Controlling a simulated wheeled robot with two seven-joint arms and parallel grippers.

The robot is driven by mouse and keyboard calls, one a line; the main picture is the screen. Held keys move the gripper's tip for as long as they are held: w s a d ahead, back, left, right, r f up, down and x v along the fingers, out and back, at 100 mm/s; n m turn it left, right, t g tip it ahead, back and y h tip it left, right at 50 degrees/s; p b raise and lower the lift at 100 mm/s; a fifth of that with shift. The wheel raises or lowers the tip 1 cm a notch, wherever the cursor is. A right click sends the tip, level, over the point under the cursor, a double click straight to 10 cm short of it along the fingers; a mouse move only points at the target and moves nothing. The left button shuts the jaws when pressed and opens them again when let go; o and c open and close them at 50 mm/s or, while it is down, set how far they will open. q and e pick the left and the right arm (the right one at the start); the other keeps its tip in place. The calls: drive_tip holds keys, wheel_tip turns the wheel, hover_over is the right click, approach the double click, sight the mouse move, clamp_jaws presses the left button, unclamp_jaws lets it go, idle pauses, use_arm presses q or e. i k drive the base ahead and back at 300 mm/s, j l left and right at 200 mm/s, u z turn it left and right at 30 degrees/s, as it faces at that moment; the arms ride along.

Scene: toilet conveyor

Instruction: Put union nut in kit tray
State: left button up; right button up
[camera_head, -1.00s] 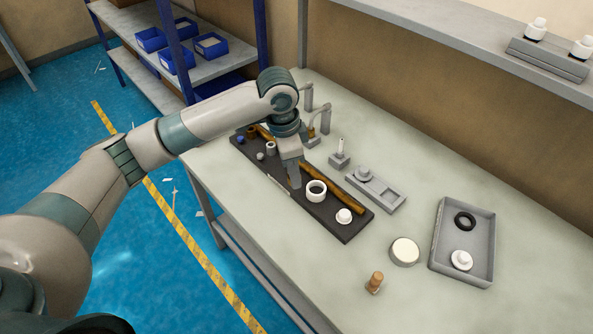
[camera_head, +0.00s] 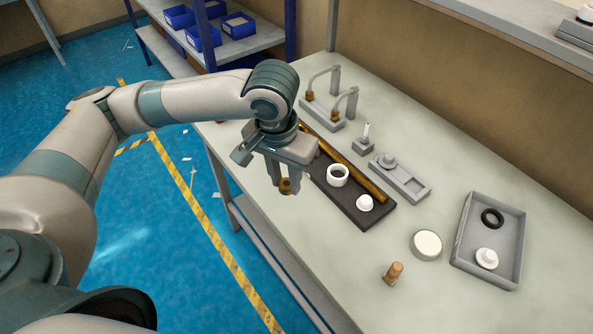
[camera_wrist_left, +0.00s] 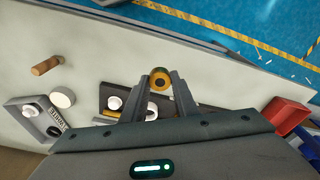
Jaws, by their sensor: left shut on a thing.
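The union nut, a brass-coloured ring (camera_head: 286,186), is pinched between the fingertips of my left gripper (camera_head: 284,184). The nut also shows in the left wrist view (camera_wrist_left: 160,81), its round opening facing the camera, between the two fingers (camera_wrist_left: 160,88). The gripper hangs by the front edge of the bench, left of the dark parts mat. The kit tray (camera_head: 463,238) is a grey, shallow, open tray at the right of the bench, well apart from the gripper. It holds a black ring (camera_head: 492,217) and a white flanged part (camera_head: 487,258). My right gripper is not in view.
On the dark mat (camera_head: 349,207) lie a white ring (camera_head: 337,174), a white cap (camera_head: 365,203) and a long brown bar (camera_head: 352,170). Grey fixtures (camera_head: 401,180) stand behind.

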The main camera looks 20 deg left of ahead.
sight(476, 235)
drive_tip(key=i+j, duration=0.1)
drive_tip(key=j, duration=0.2)
drive_tip(key=i+j, duration=0.15)
drive_tip(key=j, duration=0.15)
drive_tip(key=i+j, duration=0.1)
drive_tip(key=j, duration=0.25)
drive_tip(key=i+j, duration=0.15)
drive_tip(key=j, duration=0.15)
drive_tip(key=z, duration=2.15)
